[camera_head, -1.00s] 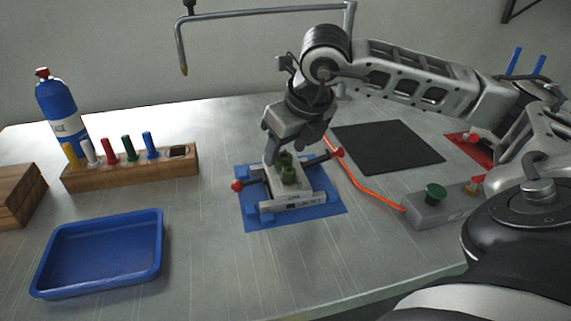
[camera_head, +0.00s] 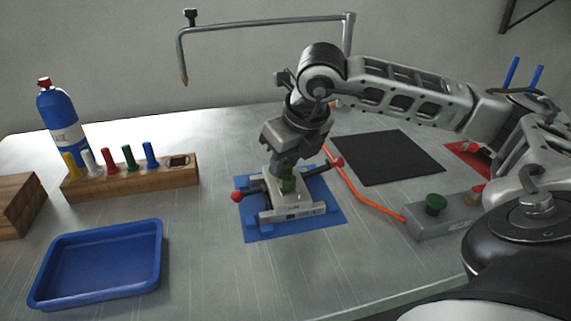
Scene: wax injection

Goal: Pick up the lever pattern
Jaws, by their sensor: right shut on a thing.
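The lever pattern (camera_head: 287,185) is a small green piece in the middle of the grey mould fixture (camera_head: 292,212). The fixture has two arms with red ball ends and sits on a blue mat (camera_head: 328,214). My right gripper (camera_head: 286,178) points down over the fixture and is shut on the green piece, which is partly hidden by the fingers. The piece is still at the fixture; I cannot tell whether it touches it. My left gripper is not in view.
A blue tray (camera_head: 158,262) stands front left. A wooden rack (camera_head: 130,181) with coloured sticks and a blue bottle (camera_head: 60,125) are behind it. A black mat (camera_head: 388,157), an orange cable (camera_head: 370,205) and a grey button box (camera_head: 440,219) lie right. A bent pipe (camera_head: 265,20) hangs overhead.

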